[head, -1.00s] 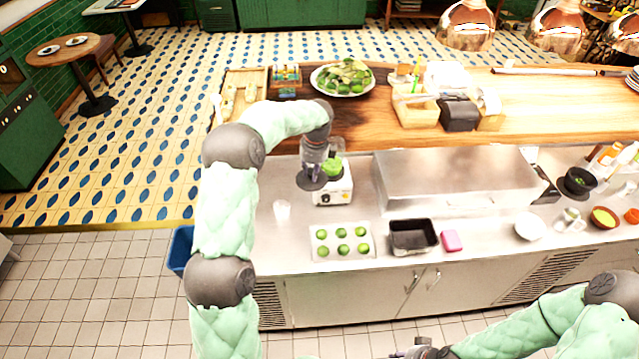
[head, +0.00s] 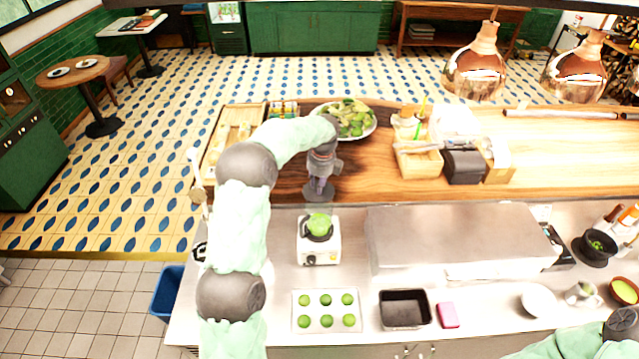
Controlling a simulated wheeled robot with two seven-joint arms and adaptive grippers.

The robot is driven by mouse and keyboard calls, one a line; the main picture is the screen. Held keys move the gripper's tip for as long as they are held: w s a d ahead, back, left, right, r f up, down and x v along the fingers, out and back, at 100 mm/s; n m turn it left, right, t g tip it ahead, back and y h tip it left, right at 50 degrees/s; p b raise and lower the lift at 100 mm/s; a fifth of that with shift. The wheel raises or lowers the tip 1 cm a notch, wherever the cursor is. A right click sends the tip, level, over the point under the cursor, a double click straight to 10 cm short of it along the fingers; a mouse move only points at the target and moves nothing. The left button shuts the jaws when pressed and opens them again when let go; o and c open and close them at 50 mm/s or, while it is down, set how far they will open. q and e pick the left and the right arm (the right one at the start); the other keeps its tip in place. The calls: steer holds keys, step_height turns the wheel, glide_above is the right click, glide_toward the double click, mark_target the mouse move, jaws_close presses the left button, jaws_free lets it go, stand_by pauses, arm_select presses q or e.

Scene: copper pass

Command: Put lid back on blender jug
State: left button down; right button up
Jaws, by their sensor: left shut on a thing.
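My left gripper (head: 319,180) points down and is shut on the dark round blender lid (head: 318,194). The lid is held roughly level, just above the blender jug (head: 320,226) in the picture. The jug is see-through with green contents and stands upright on the white blender base (head: 319,251). I cannot tell how large the gap between lid and jug rim is. My right gripper is out of view; only part of my right arm shows at the lower right.
A tray of green rounds (head: 327,311), a black pan (head: 405,309) and a pink block (head: 448,315) lie on the steel counter in front. A steel box (head: 455,238) stands right of the blender. A salad platter (head: 372,127) is on the wooden shelf behind.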

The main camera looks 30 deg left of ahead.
arm_select(q)
step_height(320, 180, down, 3)
steer(key=shift+w+r+b, duration=0.15)
steer(key=shift+r+b, duration=0.05)
steer(key=shift+b, duration=0.55)
steer(key=shift+f+b, duration=0.5)
steer(key=shift+f, duration=0.15)
steer(key=shift+f+b, duration=0.35)
steer(key=shift+f, duration=0.6)
steer(key=shift+f+p, duration=0.15)
steer(key=shift+p, duration=0.25)
stand_by(0.7)
steer(key=shift+c, duration=2.4)
jaws_free()
